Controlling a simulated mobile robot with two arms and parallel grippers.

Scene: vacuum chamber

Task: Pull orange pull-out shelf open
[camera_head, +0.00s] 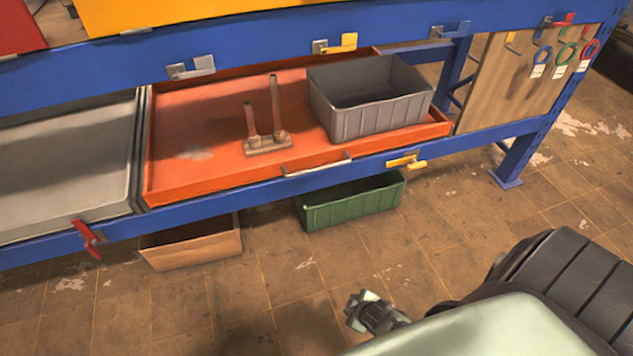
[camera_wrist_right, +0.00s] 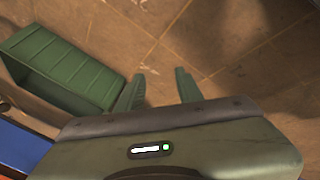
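The orange pull-out shelf (camera_head: 215,150) lies in the blue bench frame in the head view, its front edge close behind the lower blue beam. A pale bar handle (camera_head: 317,164) is on its front edge. On it are a grey bin (camera_head: 375,117) at the right and a brown stand with two upright posts (camera_head: 268,142). My right gripper (camera_wrist_right: 159,88) is open in the right wrist view, with nothing between its fingers, above the floor beside a green bin. It touches no handle that I can see. My left gripper is not clearly in view.
A yellow-orange latch (camera_head: 406,161) and a red latch (camera_head: 87,238) sit on the lower blue beam (camera_head: 200,200). A grey shelf (camera_head: 65,160) adjoins on the left. A green bin (camera_head: 350,202) and a tan box (camera_head: 192,243) stand on the floor below. Floor in front is clear.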

